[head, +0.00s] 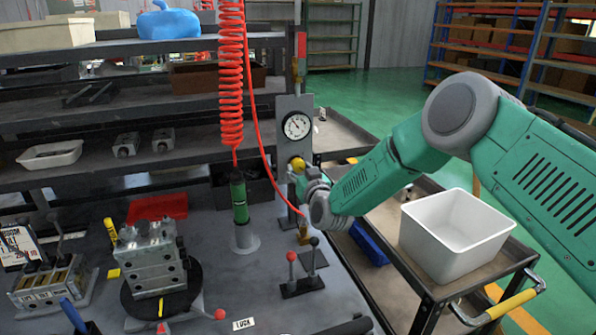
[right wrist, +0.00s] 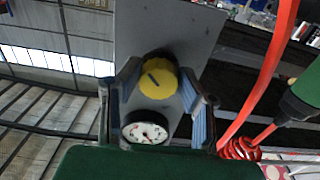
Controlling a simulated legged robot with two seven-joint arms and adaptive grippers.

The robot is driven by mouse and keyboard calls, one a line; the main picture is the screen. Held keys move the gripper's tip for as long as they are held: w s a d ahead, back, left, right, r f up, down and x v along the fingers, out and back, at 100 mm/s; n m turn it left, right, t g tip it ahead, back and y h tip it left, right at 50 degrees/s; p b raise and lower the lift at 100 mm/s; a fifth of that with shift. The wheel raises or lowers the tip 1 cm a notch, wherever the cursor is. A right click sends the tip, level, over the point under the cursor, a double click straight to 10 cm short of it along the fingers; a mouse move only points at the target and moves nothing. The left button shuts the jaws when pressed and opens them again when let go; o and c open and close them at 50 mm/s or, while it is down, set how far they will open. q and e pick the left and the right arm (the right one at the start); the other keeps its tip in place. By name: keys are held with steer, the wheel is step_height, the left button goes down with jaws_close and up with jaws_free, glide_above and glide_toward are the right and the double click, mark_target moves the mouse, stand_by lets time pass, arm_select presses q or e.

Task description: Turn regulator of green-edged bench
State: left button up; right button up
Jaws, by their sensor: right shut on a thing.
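The regulator has a yellow knob (head: 297,164) and a round white dial gauge (head: 297,126) on an upright grey panel (head: 282,108) at the back right of the grey bench (head: 190,270). In the right wrist view the knob (right wrist: 158,78) has a dark line across its face, and the gauge (right wrist: 146,132) is upside down below it. My right gripper (head: 301,170) is at the knob, partly hidden by its own arm. In the right wrist view its fingers (right wrist: 160,84) lie on both sides of the knob, shut on it. No green edge shows on the bench. My left gripper is out of view.
A red coiled hose (head: 231,75) hangs close left of the panel, with a green tool (head: 239,195) below it. Red and black levers (head: 302,272) stand in front of the panel. A white bin (head: 455,236) sits on a cart under my right arm. A metal valve block (head: 153,262) stands left.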

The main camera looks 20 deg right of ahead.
steer(key=shift+w+a+r, duration=0.1)
steer(key=shift+a+r, duration=0.1)
steer(key=shift+r, duration=0.1)
steer(key=shift+d+f+m+b, duration=0.15)
steer(key=shift+d+m+b, duration=0.2)
steer(key=shift+m+b, duration=0.7)
steer(key=m+b, duration=0.2)
steer(key=m, duration=0.1)
steer(key=shift+a, duration=0.2)
steer(key=m+b, duration=0.2)
steer(key=shift+d+m, duration=0.1)
steer(key=shift+m, duration=0.25)
steer(key=shift+r+m+b, duration=0.25)
steer(key=shift+m+b, duration=0.2)
steer(key=shift+m, duration=0.05)
steer(key=o, duration=1.1)
steer(key=shift+o, duration=0.2)
steer(key=shift+f, duration=0.1)
